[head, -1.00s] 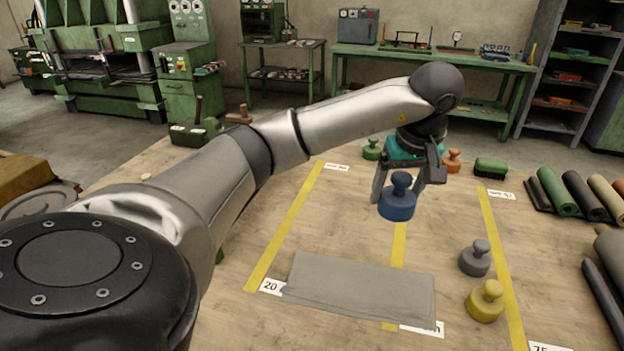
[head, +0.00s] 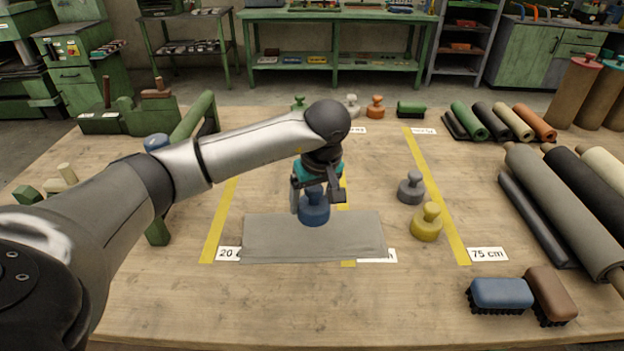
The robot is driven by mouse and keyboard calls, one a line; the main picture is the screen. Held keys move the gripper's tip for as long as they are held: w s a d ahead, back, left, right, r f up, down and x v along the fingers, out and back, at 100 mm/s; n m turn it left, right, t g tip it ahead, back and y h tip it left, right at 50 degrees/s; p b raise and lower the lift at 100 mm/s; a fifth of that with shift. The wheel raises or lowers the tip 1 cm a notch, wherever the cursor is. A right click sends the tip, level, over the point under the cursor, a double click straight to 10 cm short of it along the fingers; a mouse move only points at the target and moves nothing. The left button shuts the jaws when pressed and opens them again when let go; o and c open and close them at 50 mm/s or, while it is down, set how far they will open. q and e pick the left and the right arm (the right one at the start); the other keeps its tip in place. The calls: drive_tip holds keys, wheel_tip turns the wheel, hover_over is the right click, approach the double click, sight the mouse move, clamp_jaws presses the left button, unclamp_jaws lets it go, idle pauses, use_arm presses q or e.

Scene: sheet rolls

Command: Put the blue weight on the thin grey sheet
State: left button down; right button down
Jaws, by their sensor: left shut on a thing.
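The blue weight (head: 314,211) has a round base and a knob on top. My left gripper (head: 316,194) is shut on its knob and holds it upright. The thin grey sheet (head: 285,243) lies flat on the table below and in front. My right gripper is not in view.
A grey weight (head: 411,187) and a yellow weight (head: 427,222) stand right of the sheet. Yellow tape lines (head: 440,200) mark the table. Rolls (head: 565,210) lie at the right. A blue brush (head: 500,294) and a brown brush (head: 550,295) lie at front right.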

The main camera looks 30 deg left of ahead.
use_arm(q)
drive_tip(key=shift+d+x, duration=0.2)
drive_tip(key=shift+x, duration=0.85)
drive_tip(key=shift+f, duration=0.4)
wheel_tip(320, 180, down, 4)
drive_tip(key=shift+f+b, duration=0.1)
drive_tip(key=shift+b, duration=0.5)
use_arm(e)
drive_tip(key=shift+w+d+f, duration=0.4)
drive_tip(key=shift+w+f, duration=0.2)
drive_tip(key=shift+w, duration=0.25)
use_arm(q)
drive_tip(key=shift+s+f, duration=0.1)
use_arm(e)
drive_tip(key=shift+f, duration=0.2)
